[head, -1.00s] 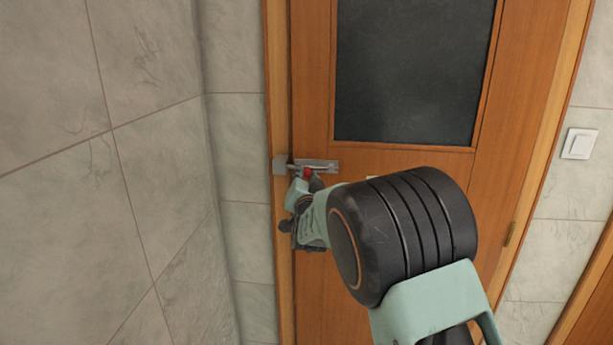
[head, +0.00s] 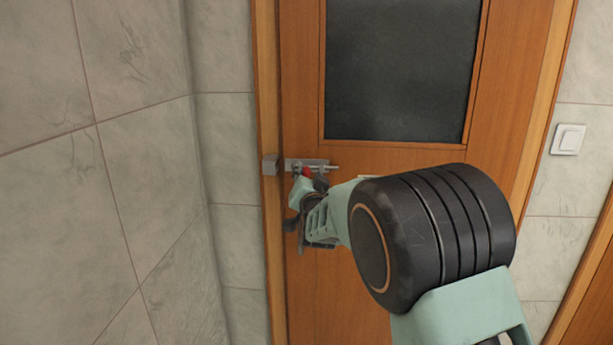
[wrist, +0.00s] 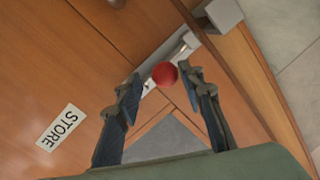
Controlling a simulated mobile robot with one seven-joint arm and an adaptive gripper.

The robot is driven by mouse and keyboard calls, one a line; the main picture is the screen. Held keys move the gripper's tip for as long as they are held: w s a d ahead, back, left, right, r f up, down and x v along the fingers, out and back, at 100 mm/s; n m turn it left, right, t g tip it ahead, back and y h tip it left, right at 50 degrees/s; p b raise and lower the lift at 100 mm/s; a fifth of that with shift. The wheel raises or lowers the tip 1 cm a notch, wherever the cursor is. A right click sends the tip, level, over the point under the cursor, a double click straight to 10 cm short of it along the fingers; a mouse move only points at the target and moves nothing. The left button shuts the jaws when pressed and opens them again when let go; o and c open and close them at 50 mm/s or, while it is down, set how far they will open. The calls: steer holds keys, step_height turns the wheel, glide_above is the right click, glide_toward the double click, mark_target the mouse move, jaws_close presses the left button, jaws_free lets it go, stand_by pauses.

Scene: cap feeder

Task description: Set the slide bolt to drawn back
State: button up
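The slide bolt (head: 318,162) is a grey metal plate and rod on the wooden door, with a red knob (head: 307,172). In the head view the rod sticks out past the plate's right end. A gap shows between the plate and the grey keeper (head: 270,165) on the frame at left; I see no rod crossing it. In the wrist view the red knob (wrist: 164,74) sits between the fingertips of my gripper (wrist: 160,79), which stand apart on either side of it. A small gap shows at the left finger; contact at the right one is unclear. My gripper is partly hidden in the head view.
The door has a dark glass panel (head: 395,70) above the bolt. A STORE sign (wrist: 61,128) is on the door in the wrist view. A tiled wall (head: 110,200) stands close at left. A light switch (head: 567,139) is on the right wall.

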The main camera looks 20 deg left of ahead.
steer(key=shift+s+a, duration=0.1)
steer(key=shift+a, duration=0.05)
steer(key=shift+s, duration=0.3)
steer(key=v, duration=1.1)
steer(key=shift+d, duration=0.2)
steer(key=shift+s, duration=0.1)
